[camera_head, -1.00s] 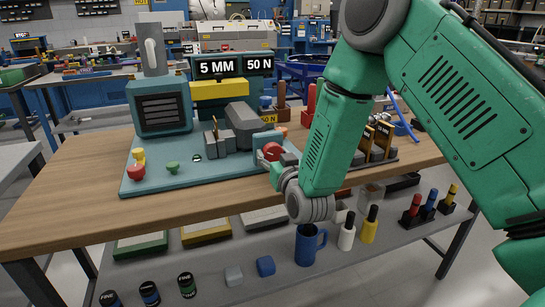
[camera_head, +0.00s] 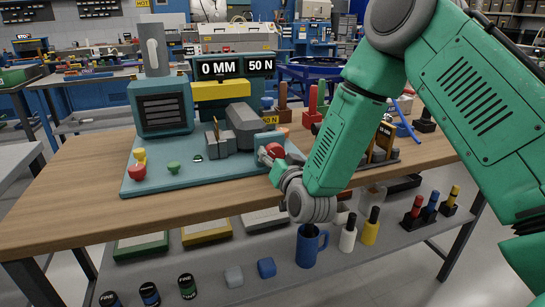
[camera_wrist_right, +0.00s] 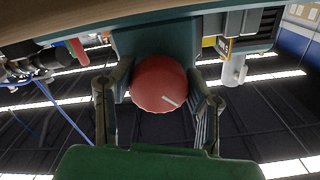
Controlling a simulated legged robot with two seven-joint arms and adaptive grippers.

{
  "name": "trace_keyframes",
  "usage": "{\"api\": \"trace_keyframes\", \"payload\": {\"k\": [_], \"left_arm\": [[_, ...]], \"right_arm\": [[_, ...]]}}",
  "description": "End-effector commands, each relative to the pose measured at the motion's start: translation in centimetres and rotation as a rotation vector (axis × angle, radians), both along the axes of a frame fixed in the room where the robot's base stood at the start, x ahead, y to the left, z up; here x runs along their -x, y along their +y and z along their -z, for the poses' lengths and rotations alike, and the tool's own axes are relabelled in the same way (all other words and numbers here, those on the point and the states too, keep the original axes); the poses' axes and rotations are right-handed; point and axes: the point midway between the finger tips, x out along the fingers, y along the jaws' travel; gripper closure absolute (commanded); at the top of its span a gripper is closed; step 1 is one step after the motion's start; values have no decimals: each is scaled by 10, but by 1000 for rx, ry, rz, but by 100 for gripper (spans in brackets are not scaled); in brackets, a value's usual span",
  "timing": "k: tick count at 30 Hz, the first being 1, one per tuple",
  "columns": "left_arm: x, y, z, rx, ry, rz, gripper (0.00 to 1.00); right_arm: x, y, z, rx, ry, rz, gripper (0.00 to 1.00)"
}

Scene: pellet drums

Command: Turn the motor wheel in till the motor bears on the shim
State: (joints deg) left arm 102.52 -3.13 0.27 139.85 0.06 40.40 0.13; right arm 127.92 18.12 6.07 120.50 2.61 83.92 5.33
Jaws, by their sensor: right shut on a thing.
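The red motor wheel (camera_wrist_right: 160,84), with a white mark on its face, fills the middle of the right wrist view. It also shows in the head view (camera_head: 275,150), at the right end of the teal test bench (camera_head: 200,175). My right gripper (camera_wrist_right: 158,100) is shut on the wheel, one finger on each side. In the head view the gripper (camera_head: 270,160) partly covers the wheel. The grey motor (camera_head: 242,124) lies left of the wheel, near small grey blocks (camera_head: 217,142). I cannot make out the shim or its contact with the motor. The display (camera_head: 236,68) reads 0 MM and 50 N. My left gripper is not in view.
A red button (camera_head: 137,171) and a green knob (camera_head: 173,167) sit at the bench's front left. A lower shelf holds a blue mug (camera_head: 309,246), bottles and tins. The wooden table's (camera_head: 90,200) front left is clear.

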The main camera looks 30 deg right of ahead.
Motion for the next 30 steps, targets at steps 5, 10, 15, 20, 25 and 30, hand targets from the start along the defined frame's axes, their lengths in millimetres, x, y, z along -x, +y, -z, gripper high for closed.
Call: {"api": "trace_keyframes", "payload": {"k": [5, 10, 15, 20, 25, 30], "left_arm": [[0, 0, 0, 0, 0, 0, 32], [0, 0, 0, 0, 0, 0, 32], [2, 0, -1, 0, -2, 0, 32], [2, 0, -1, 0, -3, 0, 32], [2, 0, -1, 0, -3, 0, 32], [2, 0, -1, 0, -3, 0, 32]], "right_arm": [[-1, -3, -5, 3, -14, 7, 36], [-2, -2, -3, 3, -8, 4, 36], [0, 0, -1, 2, -4, 3, 36], [20, 4, 0, 1, -1, 2, 36], [55, 12, 0, 1, -1, 2, 36], [88, 20, 0, 2, -2, 2, 36]]}}
